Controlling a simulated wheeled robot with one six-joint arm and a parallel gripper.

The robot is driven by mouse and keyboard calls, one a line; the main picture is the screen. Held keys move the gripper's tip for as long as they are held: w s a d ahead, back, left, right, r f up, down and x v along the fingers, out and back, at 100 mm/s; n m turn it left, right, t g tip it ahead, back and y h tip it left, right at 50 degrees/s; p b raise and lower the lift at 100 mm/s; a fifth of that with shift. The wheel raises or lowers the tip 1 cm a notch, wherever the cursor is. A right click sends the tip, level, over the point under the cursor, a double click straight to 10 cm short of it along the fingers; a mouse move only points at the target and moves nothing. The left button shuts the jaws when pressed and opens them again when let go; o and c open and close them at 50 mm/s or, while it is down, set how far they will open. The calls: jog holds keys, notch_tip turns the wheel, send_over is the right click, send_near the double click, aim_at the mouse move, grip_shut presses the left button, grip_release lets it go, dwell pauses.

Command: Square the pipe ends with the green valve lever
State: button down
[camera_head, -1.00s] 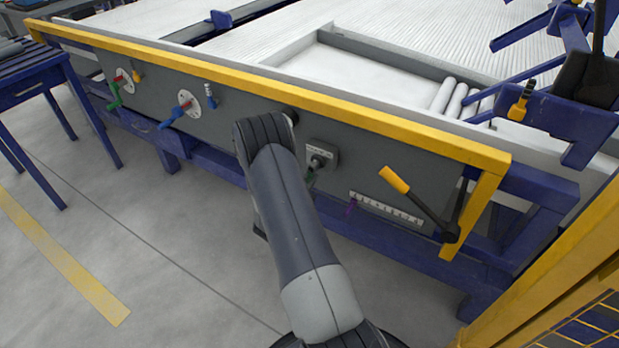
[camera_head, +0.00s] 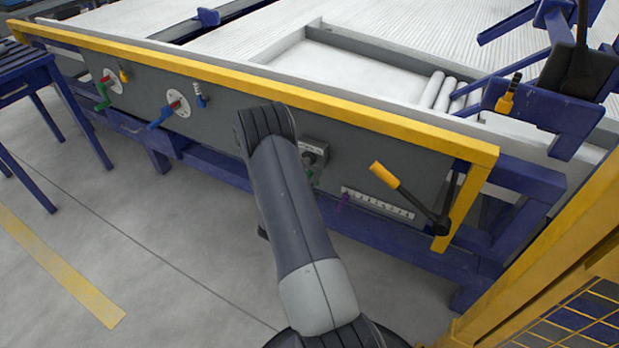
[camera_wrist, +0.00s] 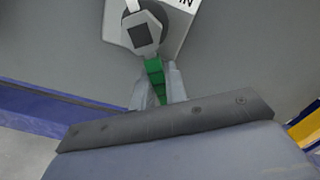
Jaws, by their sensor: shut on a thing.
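The green valve lever (camera_wrist: 155,78) hangs down from a knob with a dark square centre (camera_wrist: 140,35) in the wrist view. My gripper (camera_wrist: 158,90) has one pale finger on each side of the lever and is shut on it. In the head view a bit of the green lever (camera_head: 315,178) shows below a grey valve box (camera_head: 314,153) on the grey front panel, just right of my arm. My arm hides the gripper there. The pipes (camera_head: 443,92) lie in the white bed behind the panel, at the right.
A yellow rail (camera_head: 250,83) runs along the panel's top edge. To the left are a blue lever (camera_head: 163,117) and another green lever (camera_head: 102,98). To the right are a yellow-handled lever (camera_head: 385,175) and a white scale strip (camera_head: 378,204). The floor in front is clear.

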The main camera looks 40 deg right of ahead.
jog(key=shift+s+r+n, duration=0.15)
jog(key=shift+n, duration=0.35)
jog(key=c, duration=1.4)
grip_release()
jog(key=shift+c, duration=0.2)
jog(key=p+v, duration=0.1)
jog(key=v, duration=0.9)
jog(key=shift+a, duration=0.35)
jog(key=shift+s, duration=0.1)
